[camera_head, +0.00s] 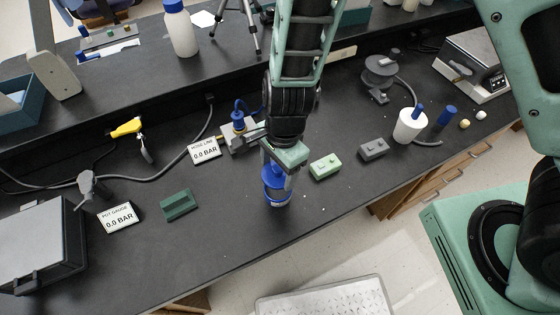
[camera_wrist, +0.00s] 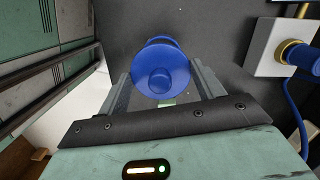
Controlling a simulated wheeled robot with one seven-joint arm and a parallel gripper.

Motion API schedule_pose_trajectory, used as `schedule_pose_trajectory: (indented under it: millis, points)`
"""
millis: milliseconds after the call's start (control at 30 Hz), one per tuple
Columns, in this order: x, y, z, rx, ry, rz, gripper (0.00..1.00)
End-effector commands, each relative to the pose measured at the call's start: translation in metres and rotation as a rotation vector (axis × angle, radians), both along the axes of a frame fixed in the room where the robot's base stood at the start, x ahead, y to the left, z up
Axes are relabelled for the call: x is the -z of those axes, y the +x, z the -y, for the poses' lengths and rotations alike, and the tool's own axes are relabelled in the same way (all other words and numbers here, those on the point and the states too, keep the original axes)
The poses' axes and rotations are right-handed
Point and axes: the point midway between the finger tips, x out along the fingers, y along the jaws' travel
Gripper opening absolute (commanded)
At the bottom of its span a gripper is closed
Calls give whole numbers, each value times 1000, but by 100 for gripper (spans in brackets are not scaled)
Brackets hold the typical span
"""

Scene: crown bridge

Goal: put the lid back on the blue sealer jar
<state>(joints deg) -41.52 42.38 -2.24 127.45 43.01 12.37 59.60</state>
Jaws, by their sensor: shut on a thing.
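My gripper (camera_head: 279,168) points down over the front part of the dark bench. It is shut on a blue lid (camera_wrist: 160,68), round with a raised knob, which lies between the two fingers in the wrist view. My gripper also shows in the wrist view (camera_wrist: 160,80).
A pale green block (camera_head: 325,167) and a grey block (camera_head: 373,149) lie to the right. A fitting with a blue cap (camera_head: 238,122) and a hose-line sign (camera_head: 205,151) stand close left. A white pot (camera_head: 410,126) is farther right. The bench's front edge is near the jar.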

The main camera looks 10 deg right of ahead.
Motion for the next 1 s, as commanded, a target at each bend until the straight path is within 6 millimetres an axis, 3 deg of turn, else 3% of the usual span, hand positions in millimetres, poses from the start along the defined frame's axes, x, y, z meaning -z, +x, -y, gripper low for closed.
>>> schedule_pose_trajectory:
  millis: [533,1000]
  points:
    - [49,0,1,1,-1,-1,45]
    - [55,0,0,1,0,0,45]
